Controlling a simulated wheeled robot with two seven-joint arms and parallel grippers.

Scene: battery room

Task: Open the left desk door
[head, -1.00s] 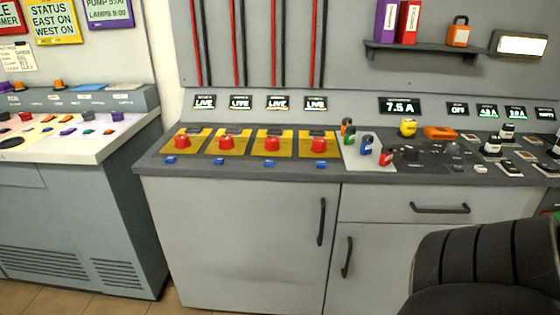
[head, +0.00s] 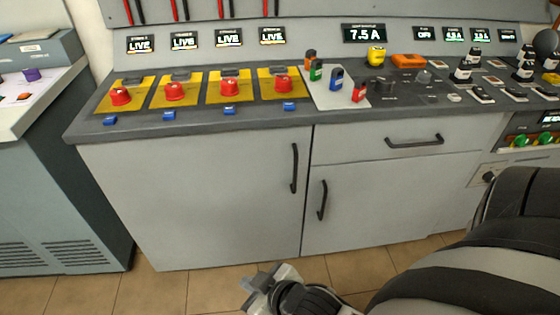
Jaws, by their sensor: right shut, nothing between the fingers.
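The left desk door (head: 195,200) is a wide light grey panel under the desk top. It looks closed, flush with the desk front. Its black vertical handle (head: 294,168) is near its right edge. My right gripper (head: 262,284) is at the bottom of the head view, below the door and its handle in the picture. It is shut and empty, apart from the handle. My left gripper is out of view.
A smaller door with its own handle (head: 322,200) and a drawer with a horizontal handle (head: 414,141) are to the right. Red buttons on yellow plates and small coloured padlocks stand on the desk top (head: 215,118). Tiled floor (head: 180,290) is in front. Another console (head: 60,190) stands left.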

